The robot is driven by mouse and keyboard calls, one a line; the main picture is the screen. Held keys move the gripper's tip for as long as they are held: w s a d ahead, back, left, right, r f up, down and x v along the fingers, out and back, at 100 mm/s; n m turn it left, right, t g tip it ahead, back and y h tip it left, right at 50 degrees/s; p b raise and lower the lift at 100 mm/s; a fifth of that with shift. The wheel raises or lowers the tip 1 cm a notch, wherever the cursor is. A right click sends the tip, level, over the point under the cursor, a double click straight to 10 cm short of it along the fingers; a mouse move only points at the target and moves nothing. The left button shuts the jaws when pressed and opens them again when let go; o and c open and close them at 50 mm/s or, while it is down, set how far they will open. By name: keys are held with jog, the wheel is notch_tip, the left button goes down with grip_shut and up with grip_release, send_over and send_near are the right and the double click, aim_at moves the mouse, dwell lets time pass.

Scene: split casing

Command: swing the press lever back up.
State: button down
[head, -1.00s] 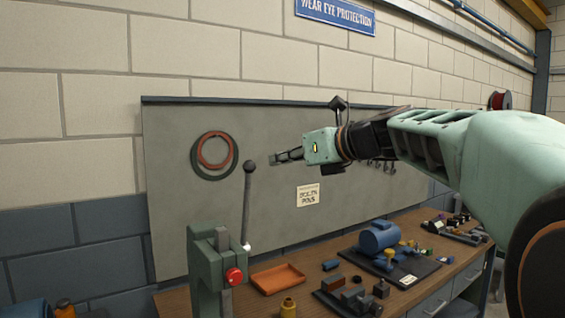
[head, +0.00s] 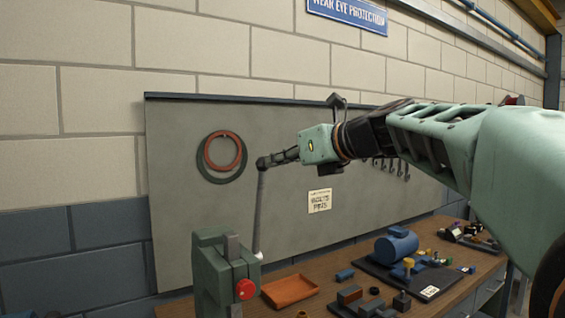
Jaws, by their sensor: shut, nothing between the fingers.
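The press (head: 216,268) is a green block with a red knob, standing on the bench at lower left. Its press lever (head: 260,215) is a thin grey rod that stands nearly upright from the press's right side, leaning slightly right. The lever's dark knob is at its top end. My gripper (head: 272,160) points left with its fingers shut, at the height of the knob. The fingertips overlap the knob in the picture and seem to meet it; whether they touch cannot be told for sure. Nothing shows between the fingers.
An orange tray (head: 289,291) lies on the bench (head: 452,258) right of the press. A dark mat with a blue motor casing (head: 396,246) and small parts is farther right. A grey board (head: 185,220) with hanging rings (head: 222,152) stands behind.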

jog(key=w+a+r+p, duration=0.1)
jog(key=w+a+p, duration=0.3)
jog(key=w+p, duration=0.3)
jog(key=shift+a+r, duration=0.35)
jog(key=shift+a, duration=0.05)
jog(key=shift+r+p, duration=0.1)
jog(key=shift+p, duration=0.25)
